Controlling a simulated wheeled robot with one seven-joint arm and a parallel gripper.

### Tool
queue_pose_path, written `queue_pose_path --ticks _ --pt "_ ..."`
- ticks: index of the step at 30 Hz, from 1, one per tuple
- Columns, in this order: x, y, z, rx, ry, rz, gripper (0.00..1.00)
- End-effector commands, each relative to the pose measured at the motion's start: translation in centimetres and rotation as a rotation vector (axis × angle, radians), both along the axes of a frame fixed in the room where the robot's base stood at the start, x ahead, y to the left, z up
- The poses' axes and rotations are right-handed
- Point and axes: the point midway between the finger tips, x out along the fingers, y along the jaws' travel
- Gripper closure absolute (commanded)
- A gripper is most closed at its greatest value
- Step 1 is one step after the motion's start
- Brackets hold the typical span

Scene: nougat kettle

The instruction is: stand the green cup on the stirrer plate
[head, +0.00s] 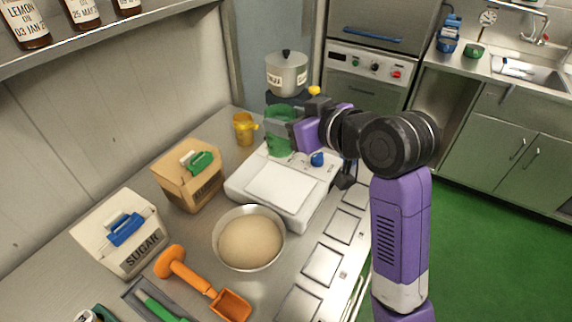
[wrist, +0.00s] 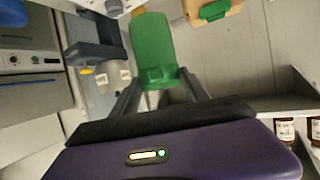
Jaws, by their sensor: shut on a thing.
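The green cup (head: 279,142) is held in my gripper (head: 292,132), upright or nearly so in the head view. In that view it overlaps the far-left edge of the white stirrer plate (head: 282,187), which has a square white top and a blue knob. I cannot tell whether its base touches anything. In the wrist view the green cup (wrist: 152,45) lies between the two dark fingers of my gripper (wrist: 158,82). My gripper hides part of the cup's right side in the head view.
A steel pot (head: 287,74) stands behind the cup on a dark unit. A yellow cup (head: 244,128) is left of it. A bowl of dough (head: 249,240), a cardboard-coloured box (head: 189,180), a sugar box (head: 122,235) and an orange scoop (head: 205,287) lie nearer on the counter.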

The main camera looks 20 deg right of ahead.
Motion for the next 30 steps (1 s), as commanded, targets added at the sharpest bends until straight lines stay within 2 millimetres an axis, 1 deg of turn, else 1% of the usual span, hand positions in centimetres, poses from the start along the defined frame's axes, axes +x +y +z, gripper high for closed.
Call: queue_pose_path --ticks 1,3,6,9,14,22,25,30 --pt "-0.1 0.0 -1.4 0.001 0.005 0.000 1.00" --pt "-0.1 0.0 -3.1 0.002 0.007 0.000 1.00" --pt "0.0 0.0 -5.2 0.001 0.004 0.000 1.00" --pt "-0.1 0.0 -6.6 0.000 0.000 -0.001 1.00" --pt "0.0 0.0 -7.7 0.000 -0.001 0.000 1.00" --pt "0.0 0.0 -11.2 0.000 0.001 0.001 1.00" --pt "0.0 0.0 -11.8 0.000 -0.002 0.000 1.00" --pt "0.0 0.0 -11.8 0.000 -0.003 0.000 1.00"
